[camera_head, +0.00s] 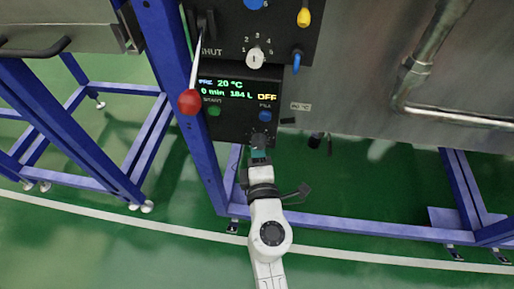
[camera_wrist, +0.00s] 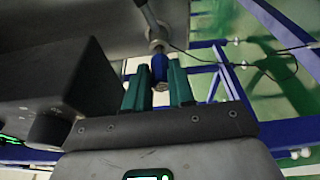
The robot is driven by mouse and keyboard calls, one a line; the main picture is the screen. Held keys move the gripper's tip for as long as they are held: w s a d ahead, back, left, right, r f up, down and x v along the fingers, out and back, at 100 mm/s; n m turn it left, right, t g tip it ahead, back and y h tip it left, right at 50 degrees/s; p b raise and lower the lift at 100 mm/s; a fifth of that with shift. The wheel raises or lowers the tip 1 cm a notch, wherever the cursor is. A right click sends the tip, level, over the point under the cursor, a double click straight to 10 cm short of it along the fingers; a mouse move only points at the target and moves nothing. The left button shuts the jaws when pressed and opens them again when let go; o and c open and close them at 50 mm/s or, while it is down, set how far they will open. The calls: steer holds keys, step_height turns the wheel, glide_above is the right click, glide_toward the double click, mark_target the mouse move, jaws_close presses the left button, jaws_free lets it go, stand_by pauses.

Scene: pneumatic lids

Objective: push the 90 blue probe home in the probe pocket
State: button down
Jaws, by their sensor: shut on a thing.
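In the wrist view the blue probe (camera_wrist: 159,70) is a short blue cylinder between the teal fingers of my gripper (camera_wrist: 157,83), which is shut on it. Just beyond its far end is a pale round collar with a metal tube (camera_wrist: 156,45), which looks like the probe pocket. I cannot tell how deep the probe sits in it. In the head view my gripper (camera_head: 259,152) is just below the front control box, and the held probe cannot be made out there. A small tag reading about 90 °C (camera_head: 300,106) is on the tank to the right.
The black control box (camera_head: 238,125) is close above my gripper; a dark box (camera_wrist: 60,80) is on the left in the wrist view. A red-knobbed lever (camera_head: 189,102) hangs at the left. Blue frame legs (camera_head: 185,100) and a low blue rail (camera_head: 345,228) surround the green floor. A thin cable (camera_wrist: 205,62) loops right.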

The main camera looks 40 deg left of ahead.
steer(key=shift+w+a, duration=0.45)
steer(key=shift+w, duration=0.3)
steer(key=c, duration=0.9)
jaws_free()
steer(key=shift+p+v, duration=0.3)
steer(key=shift+v, duration=3.2)
steer(key=shift+r, duration=0.1)
steer(key=shift+b+v, duration=0.4)
steer(key=shift+v, duration=5)
